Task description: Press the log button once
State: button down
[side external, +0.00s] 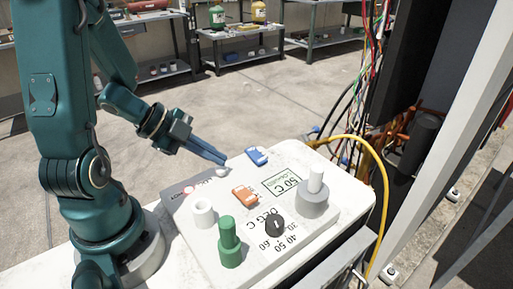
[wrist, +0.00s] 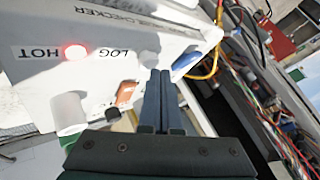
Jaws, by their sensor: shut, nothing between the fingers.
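The log button (wrist: 148,59) is a small pale round button beside the printed word LOG in the wrist view. In the side view the button (side external: 222,172) sits near the back edge of the panel. My gripper (side external: 223,160) is shut and empty, its blue fingers slanting down with their tips close to the button. In the wrist view the gripper's fingertips (wrist: 160,72) are just beside and below the button in the picture. I cannot tell whether they touch it. The red lamp (wrist: 75,52) beside the word HOT is lit.
The white panel box (side external: 185,238) carries a blue clip-like piece (side external: 256,156), an orange one (side external: 244,196), a white cylinder (side external: 203,214), a green peg (side external: 229,243), a black dial (side external: 275,225) and a grey post (side external: 313,196). A yellow cable (side external: 383,190) and wiring lie to the right.

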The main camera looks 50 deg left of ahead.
aim_at(216, 168)
jog(key=shift+r, duration=0.45)
jog(key=shift+r, duration=2.5)
jog(key=shift+d, duration=0.1)
